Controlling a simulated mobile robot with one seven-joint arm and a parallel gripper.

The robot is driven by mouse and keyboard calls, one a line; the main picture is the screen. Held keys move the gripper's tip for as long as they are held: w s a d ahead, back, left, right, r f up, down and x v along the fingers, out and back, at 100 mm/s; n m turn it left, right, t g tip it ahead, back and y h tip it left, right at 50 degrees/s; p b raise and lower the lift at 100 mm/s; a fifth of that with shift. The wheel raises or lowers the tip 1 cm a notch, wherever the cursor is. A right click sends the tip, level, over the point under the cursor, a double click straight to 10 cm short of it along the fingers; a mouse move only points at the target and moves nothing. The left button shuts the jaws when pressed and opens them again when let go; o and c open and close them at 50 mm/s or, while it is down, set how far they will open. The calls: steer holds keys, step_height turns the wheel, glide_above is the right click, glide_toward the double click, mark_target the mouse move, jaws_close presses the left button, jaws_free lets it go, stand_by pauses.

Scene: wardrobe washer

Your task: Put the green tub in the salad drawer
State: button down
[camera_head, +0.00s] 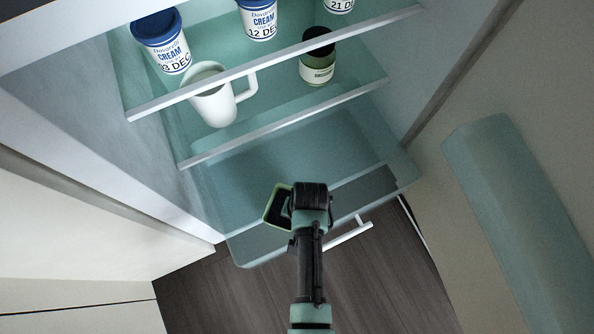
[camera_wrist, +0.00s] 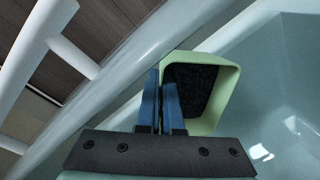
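The green tub (camera_wrist: 226,92) is a light green, square-rimmed tub with dark contents. In the head view the tub (camera_head: 273,210) shows at the left of my gripper (camera_head: 303,192), partly hidden by it. In the wrist view my gripper's blue fingers (camera_wrist: 160,98) are close together on the tub's near wall. The tub looks tilted. The salad drawer (camera_head: 245,250) is the clear, bluish bin at the bottom of the fridge, pulled out. The tub is held over its front part; its height above the drawer floor is hard to tell.
A white handle (camera_head: 348,237) is on the drawer front. The open fridge door (camera_head: 520,190) stands at right. The visible drawer interior looks empty.

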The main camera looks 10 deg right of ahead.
steer(key=shift+f, duration=0.3)
steer(key=c, duration=0.7)
jaws_free()
steer(key=shift+r, duration=0.1)
step_height(320, 180, up, 10)
steer(key=p, duration=1.1)
steer(key=shift+p, duration=0.3)
steer(key=r+p, duration=0.2)
steer(key=r, duration=0.2)
steer(key=r+p, duration=0.2)
steer(key=r, duration=0.2)
steer(key=d+r+p, duration=0.1)
steer(key=r+p, duration=0.2)
steer(key=r, duration=0.1)
steer(key=shift+s+d+r, duration=0.1)
steer(key=shift+s+r, duration=0.2)
steer(key=shift+r, duration=0.05)
